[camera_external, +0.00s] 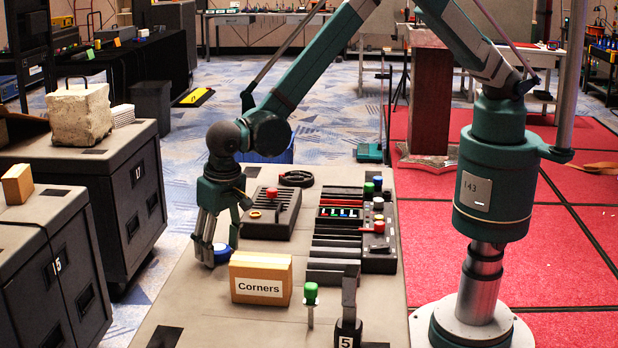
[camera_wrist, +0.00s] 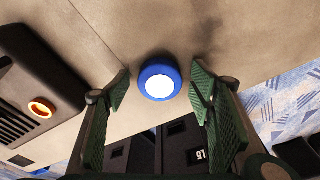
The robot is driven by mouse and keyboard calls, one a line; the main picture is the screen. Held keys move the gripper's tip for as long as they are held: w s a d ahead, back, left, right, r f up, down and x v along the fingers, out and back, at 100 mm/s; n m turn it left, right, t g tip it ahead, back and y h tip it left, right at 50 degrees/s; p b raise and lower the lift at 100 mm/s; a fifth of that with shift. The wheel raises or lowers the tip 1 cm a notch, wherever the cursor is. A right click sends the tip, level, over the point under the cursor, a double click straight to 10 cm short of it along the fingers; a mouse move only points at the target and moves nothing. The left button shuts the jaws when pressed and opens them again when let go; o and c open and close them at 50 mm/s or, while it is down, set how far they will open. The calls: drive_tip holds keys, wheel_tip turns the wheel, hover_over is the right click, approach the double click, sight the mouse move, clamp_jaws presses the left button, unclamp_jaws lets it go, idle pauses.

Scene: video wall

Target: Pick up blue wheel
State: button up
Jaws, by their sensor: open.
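The blue wheel (camera_wrist: 160,65), a round blue ring with a white centre, lies on the grey-beige table top near its left edge. In the external view the blue wheel (camera_external: 221,254) shows in part beside and behind my fingers. My gripper (camera_external: 218,247) points down over it, with its fingers spread. In the wrist view my gripper's (camera_wrist: 161,82) two green ridged fingers stand on either side of the wheel, with a gap on both sides. Nothing is held.
A yellow "Corners" box (camera_external: 261,278) stands close in front of my gripper. A dark device with a red knob (camera_external: 271,193) is behind it. Dark bars (camera_external: 335,253), a green-topped peg (camera_external: 311,294) and a block marked 5 (camera_external: 348,330) stand to the right.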

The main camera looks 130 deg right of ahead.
sight(219, 247)
drive_tip(key=shift+c, duration=0.7)
drive_tip(key=c, duration=0.9)
drive_tip(key=shift+r, duration=0.15)
wheel_tip(219, 247, up, 10)
drive_tip(key=shift+f+p, duration=0.15)
drive_tip(key=shift+p, duration=0.45)
